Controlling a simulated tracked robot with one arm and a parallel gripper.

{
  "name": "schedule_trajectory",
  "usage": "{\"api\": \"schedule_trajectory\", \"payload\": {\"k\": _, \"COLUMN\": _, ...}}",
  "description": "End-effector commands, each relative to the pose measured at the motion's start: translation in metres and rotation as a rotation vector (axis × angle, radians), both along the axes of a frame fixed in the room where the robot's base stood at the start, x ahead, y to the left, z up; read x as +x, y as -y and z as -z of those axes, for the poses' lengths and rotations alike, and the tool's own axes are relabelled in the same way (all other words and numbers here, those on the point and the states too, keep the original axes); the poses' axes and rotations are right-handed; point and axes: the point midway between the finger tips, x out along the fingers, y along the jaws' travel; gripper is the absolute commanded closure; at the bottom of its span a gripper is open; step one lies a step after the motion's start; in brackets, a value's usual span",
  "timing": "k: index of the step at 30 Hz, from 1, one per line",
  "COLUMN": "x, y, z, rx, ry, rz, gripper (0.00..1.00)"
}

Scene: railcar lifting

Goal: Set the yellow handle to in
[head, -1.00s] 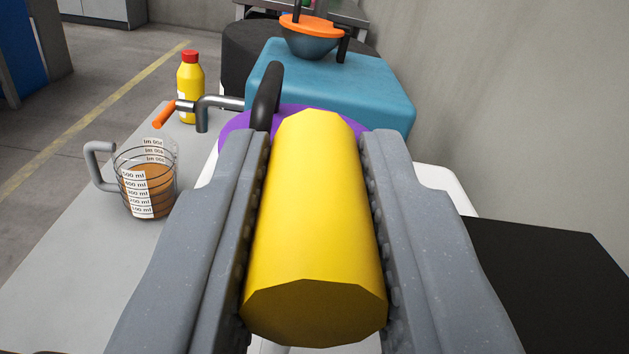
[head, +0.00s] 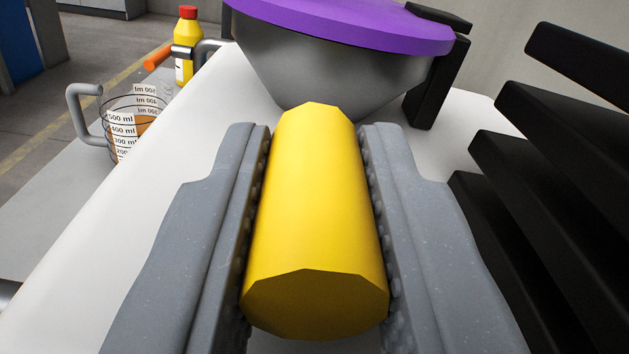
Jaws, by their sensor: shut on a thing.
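The yellow handle (head: 315,215), a thick faceted cylinder, fills the middle of the head view between the two grey fingers. My gripper (head: 316,150) is shut on it, with the ridged pads against its left and right sides. The handle's near end faces the camera, and its far end reaches up to just before a grey bowl shape. What the handle is attached to is hidden behind it and the fingers.
A grey bowl with a purple top (head: 335,50) sits ahead on a white surface (head: 130,180). Black slats (head: 560,150) stand close on the right. A measuring cup (head: 125,125) and a yellow bottle (head: 188,40) with an orange-handled crank (head: 157,56) are at left.

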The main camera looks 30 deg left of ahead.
Motion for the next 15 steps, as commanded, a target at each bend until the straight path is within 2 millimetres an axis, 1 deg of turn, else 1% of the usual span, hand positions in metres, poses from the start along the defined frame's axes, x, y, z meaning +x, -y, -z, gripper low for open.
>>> {"api": "schedule_trajectory", "payload": {"k": 1, "x": -0.0011, "y": -0.0021, "z": 0.0040, "rx": -0.002, "ry": -0.006, "rz": -0.005, "gripper": 1.00}}
{"api": "schedule_trajectory", "payload": {"k": 5, "x": -0.0014, "y": -0.0018, "z": 0.0050, "rx": -0.003, "ry": -0.009, "rz": -0.005, "gripper": 1.00}}
{"api": "schedule_trajectory", "payload": {"k": 6, "x": -0.0015, "y": -0.0018, "z": 0.0053, "rx": -0.003, "ry": -0.009, "rz": -0.004, "gripper": 0.70}}
{"api": "schedule_trajectory", "payload": {"k": 7, "x": -0.0015, "y": -0.0016, "z": 0.0052, "rx": -0.003, "ry": -0.009, "rz": -0.004, "gripper": 0.62}}
{"api": "schedule_trajectory", "payload": {"k": 8, "x": -0.0014, "y": -0.0016, "z": 0.0050, "rx": -0.003, "ry": -0.009, "rz": -0.005, "gripper": 0.57}}
{"api": "schedule_trajectory", "payload": {"k": 15, "x": -0.0011, "y": -0.0011, "z": 0.0037, "rx": -0.002, "ry": -0.006, "rz": -0.003, "gripper": 0.57}}
